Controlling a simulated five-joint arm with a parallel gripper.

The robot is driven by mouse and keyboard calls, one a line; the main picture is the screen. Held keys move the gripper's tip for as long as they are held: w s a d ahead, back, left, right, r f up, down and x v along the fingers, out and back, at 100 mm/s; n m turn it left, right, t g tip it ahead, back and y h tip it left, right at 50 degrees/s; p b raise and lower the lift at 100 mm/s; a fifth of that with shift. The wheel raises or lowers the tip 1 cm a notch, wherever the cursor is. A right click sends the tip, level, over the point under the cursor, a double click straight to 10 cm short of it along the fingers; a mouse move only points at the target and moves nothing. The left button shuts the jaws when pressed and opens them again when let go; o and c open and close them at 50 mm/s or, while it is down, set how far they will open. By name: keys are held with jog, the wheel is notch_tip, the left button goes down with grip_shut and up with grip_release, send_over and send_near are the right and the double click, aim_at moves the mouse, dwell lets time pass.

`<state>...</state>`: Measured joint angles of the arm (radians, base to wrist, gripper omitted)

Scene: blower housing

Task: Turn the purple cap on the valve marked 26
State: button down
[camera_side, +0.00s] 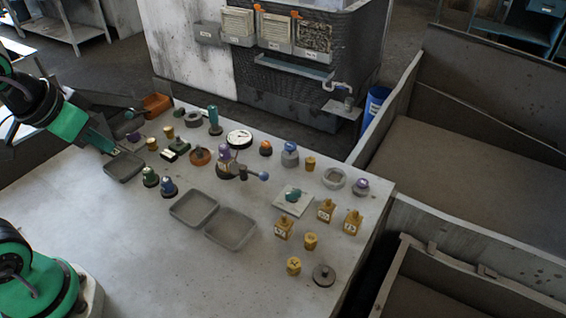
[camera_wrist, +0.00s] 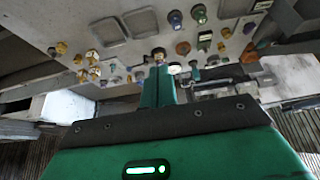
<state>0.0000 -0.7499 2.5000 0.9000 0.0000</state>
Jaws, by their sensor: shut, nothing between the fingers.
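A purple-topped round part (camera_side: 361,186) with a grey base stands near the right edge of the table in the side view. Another purple knob (camera_side: 225,151) tops a brown-based fitting with a blue-ended lever, mid table. No number 26 is readable, so I cannot tell which is the marked valve. A blue-violet cap (camera_side: 168,186) sits left of the trays; it also shows in the wrist view (camera_wrist: 175,18). My gripper (camera_side: 113,152) is shut and empty above the table's left end, far from the right-hand purple part. Its green fingers (camera_wrist: 158,85) show together in the wrist view.
Two shallow grey trays (camera_side: 230,248) lie mid table, and a third (camera_side: 124,181) lies beneath my gripper. Several yellow tagged blocks (camera_side: 326,210) stand at the right. A round gauge (camera_side: 239,138) stands near the back.

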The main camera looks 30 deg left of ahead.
jog(key=c, duration=1.5)
grip_release()
jog(key=shift+w, duration=0.1)
jog(key=shift+o, duration=1.1)
jog(key=shift+w+r, duration=0.1)
jog(key=shift+w, duration=0.05)
jog(key=m+g, duration=0.4)
jog(key=g, duration=0.1)
send_over(223, 146)
jog(key=f, duration=1.2)
jog(key=shift+s+f, duration=0.2)
jog(key=shift+f, duration=0.05)
jog(key=shift+w+f+g, duration=0.25)
jog(key=shift+f+g, duration=0.05)
jog(key=shift+f, duration=0.1)
